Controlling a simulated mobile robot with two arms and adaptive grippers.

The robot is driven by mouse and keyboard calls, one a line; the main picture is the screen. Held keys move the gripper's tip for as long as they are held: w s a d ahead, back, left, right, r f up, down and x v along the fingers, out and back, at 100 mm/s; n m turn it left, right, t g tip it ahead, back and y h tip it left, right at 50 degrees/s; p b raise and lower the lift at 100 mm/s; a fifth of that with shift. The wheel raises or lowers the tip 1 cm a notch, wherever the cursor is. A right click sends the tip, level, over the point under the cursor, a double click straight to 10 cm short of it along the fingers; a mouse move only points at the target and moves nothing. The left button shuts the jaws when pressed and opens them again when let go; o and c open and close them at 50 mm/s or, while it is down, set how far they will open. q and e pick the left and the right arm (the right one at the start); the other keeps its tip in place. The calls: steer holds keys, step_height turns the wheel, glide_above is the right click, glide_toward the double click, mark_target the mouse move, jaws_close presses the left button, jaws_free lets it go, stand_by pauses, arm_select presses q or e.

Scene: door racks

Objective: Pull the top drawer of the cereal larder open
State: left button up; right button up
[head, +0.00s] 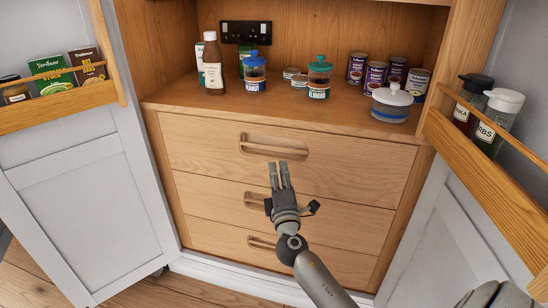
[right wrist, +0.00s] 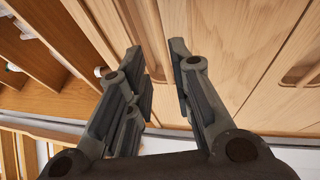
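The cereal larder's top drawer (head: 350,165) is a pale wooden front under the worktop, and it looks shut, level with the drawers below. Its handle is a long rounded cut-out (head: 273,147) near the middle of the front. My right gripper (head: 279,166) is just below this cut-out in the head view, fingers pointing up towards it. In the right wrist view, the fingers (right wrist: 157,48) are apart with nothing between them, and wooden fronts lie beyond. I cannot tell whether the fingertips touch the drawer. My left gripper is not in view.
Two more drawers with cut-out handles (head: 255,200) (head: 261,243) are below. Jars, tins, bottles and a white lidded pot (head: 391,103) stand on the worktop (head: 190,98). Open doors with racks flank the larder: left rack (head: 60,105), right rack (head: 490,185).

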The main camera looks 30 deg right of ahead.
mark_target(274, 149)
steer(key=x, duration=1)
steer(key=shift+w, duration=0.35)
jaws_close()
